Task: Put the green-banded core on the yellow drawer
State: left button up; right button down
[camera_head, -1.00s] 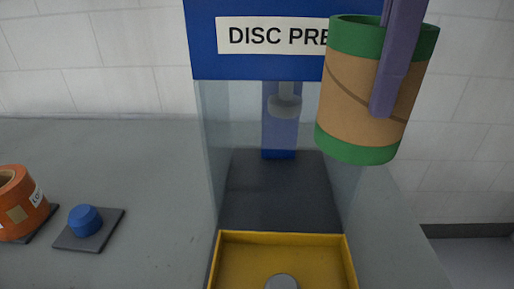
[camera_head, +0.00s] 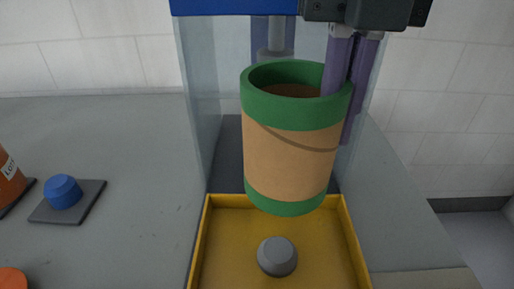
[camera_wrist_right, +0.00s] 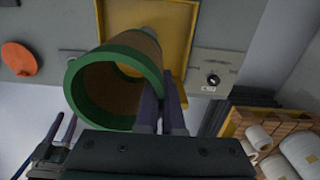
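The green-banded core (camera_head: 290,160) is a brown hollow tube with a green band at each end. It hangs upright in the air over the back part of the yellow drawer (camera_head: 353,240). My right gripper (camera_head: 345,95) is shut on the core's wall at its right side, one finger inside and one outside. The core also shows in the right wrist view (camera_wrist_right: 84,95), its open end toward the camera. The drawer has low walls and a grey round peg (camera_head: 277,256) in its floor, in front of the core. My left gripper is not in the head view.
The blue disc press (camera_head: 235,8) with clear side panels (camera_head: 198,100) stands behind the drawer. At left are a blue knob on a grey plate (camera_head: 62,191) and an orange roll (camera_head: 10,180). White rolls (camera_wrist_right: 300,152) lie in a crate in the wrist view.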

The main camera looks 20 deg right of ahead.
jog(key=shift+f+b, duration=1.05)
jog(key=shift+f, duration=7.15)
jog(key=shift+f, duration=0.2)
jog(key=c, duration=1.1)
grip_release()
jog(key=shift+o, duration=0.2)
jog(key=shift+r, duration=0.1)
notch_tip(320, 180, up, 12)
jog(key=shift+r+p, duration=0.15)
jog(key=shift+p, duration=0.8)
